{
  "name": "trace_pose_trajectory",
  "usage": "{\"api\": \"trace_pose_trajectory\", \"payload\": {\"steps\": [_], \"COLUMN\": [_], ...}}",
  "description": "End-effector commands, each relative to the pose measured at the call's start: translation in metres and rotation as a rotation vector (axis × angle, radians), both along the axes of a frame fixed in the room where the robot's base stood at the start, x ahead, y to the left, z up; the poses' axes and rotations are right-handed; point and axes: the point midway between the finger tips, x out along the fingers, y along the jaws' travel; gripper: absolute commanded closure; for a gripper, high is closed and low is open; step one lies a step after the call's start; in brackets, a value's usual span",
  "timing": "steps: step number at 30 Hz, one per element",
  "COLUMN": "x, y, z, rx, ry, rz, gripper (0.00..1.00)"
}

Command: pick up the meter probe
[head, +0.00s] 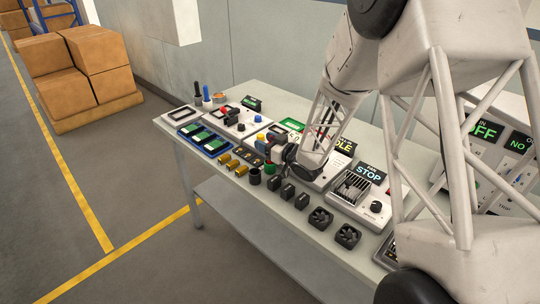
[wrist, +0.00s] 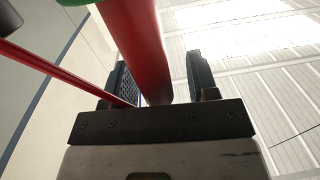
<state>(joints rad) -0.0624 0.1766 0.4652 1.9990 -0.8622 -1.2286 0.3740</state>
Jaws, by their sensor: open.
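My gripper (head: 270,149) is low over the middle of the workbench, among small parts, in the head view. In the wrist view my gripper (wrist: 158,75) is open, with one dark finger on each side. A red tapering rod (wrist: 133,40), which looks like the meter probe, reaches down between the fingers. Its lower end is close to the left finger, and I cannot tell if they touch. A thin red line like a lead (wrist: 55,68) crosses at the left. In the head view the probe cannot be told apart from the gripper and the coloured parts around it.
The workbench (head: 254,215) holds crowded rows of panels and parts. A blue tray (head: 224,146) and brass cylinders (head: 225,158) are left of my gripper. Black blocks (head: 287,191) and fans (head: 320,217) lie at the front right. A STOP panel (head: 352,186) is to the right.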

Motion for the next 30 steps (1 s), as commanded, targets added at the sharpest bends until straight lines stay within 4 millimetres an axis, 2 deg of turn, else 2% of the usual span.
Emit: {"api": "trace_pose_trajectory", "payload": {"steps": [2,3,13,23,30], "x": [0.0,0.0,0.0,0.0,0.0], "y": [0.0,0.0,0.0,0.0,0.0], "z": [0.0,0.0,0.0,0.002,0.017], "rx": [0.0,0.0,0.0,0.0,-0.001], "ry": [0.0,0.0,0.0,0.0,-0.002], "rz": [0.0,0.0,0.0,0.0,0.0], "gripper": [0.46,0.49,1.0,1.0,1.0]}}
